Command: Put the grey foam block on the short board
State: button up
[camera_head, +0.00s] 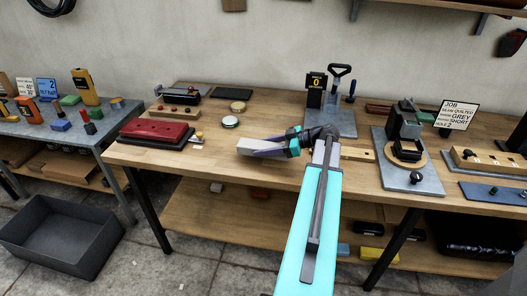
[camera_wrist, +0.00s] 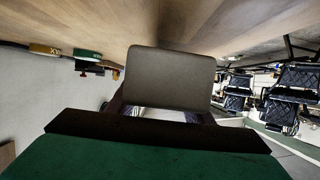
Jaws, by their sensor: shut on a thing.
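My gripper (camera_head: 272,150) has purple fingers and is shut on the grey foam block (camera_head: 244,146), over the front middle of the wooden workbench. The block sticks out to the left of the fingers, low over the bench top; I cannot tell if it touches. In the wrist view the block (camera_wrist: 170,78) fills the middle, between the dark fingers. A pale board (camera_head: 357,154) lies right of my arm, partly hidden by it. Another wooden board (camera_head: 487,161) with dark spots lies at the far right. I cannot tell which is the short board.
A job sign (camera_head: 460,115) stands at the back right, its text naming grey and short. A black clamp-like device on a metal plate (camera_head: 424,178) stands right of the pale board. The bench's front middle is fairly clear.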

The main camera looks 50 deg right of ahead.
jog(key=shift+w+d+p, duration=0.3)
jog(key=shift+w+d, duration=0.35)
jog(key=shift+w, duration=0.1)
jog(key=shift+f+p, duration=0.35)
jog(key=shift+f, duration=1.3)
jog(key=shift+s+f+b, duration=0.1)
jog(key=shift+f+b, duration=0.05)
jog(key=shift+b, duration=0.35)
jog(key=o, duration=1.1)
jog(key=shift+p, duration=0.9)
